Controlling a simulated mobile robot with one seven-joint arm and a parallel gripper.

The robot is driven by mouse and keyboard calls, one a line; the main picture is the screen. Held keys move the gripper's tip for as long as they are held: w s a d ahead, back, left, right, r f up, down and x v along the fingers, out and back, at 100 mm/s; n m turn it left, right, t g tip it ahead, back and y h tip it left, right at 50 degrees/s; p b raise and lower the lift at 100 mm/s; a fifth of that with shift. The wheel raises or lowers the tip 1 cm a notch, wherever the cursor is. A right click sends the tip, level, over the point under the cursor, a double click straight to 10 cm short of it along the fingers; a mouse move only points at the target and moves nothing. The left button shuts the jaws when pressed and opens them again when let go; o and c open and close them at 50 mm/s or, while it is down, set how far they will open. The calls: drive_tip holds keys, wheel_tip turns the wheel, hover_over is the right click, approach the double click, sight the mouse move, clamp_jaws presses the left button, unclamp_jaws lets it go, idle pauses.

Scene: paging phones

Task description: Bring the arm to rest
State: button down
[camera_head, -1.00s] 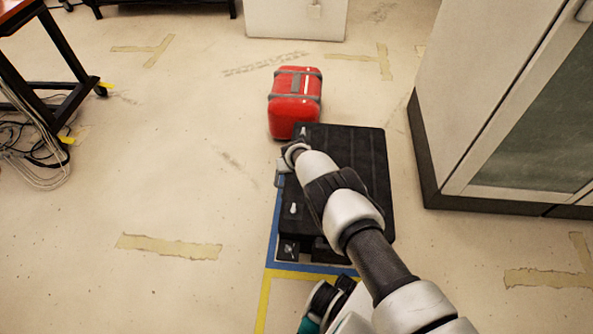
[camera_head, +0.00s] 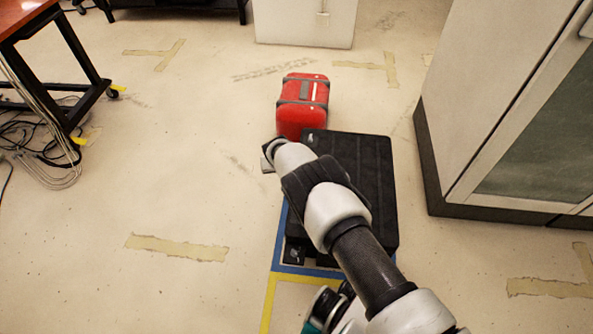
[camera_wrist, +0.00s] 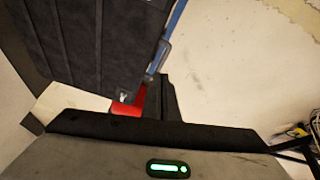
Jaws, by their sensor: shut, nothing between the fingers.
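My arm reaches from the lower right of the head view over a black ribbed platform (camera_head: 365,175). My gripper (camera_head: 267,156) is at the far end of the arm, just left of the platform's far left corner in the picture, and mostly hidden behind my wrist. In the wrist view, my gripper's dark fingers (camera_wrist: 160,97) are together with nothing seen between them. The platform (camera_wrist: 85,45) fills the upper left of that view.
A red case (camera_head: 303,105) stands on the floor just beyond the platform. A large cabinet (camera_head: 490,95) stands to the right. A dark-framed table (camera_head: 62,85) with loose cables (camera_head: 40,140) is at the left. The floor between table and platform is open.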

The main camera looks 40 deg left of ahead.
drive_tip(key=shift+s+a+r, duration=0.3)
drive_tip(key=shift+s+a, duration=0.15)
drive_tip(key=shift+s, duration=0.2)
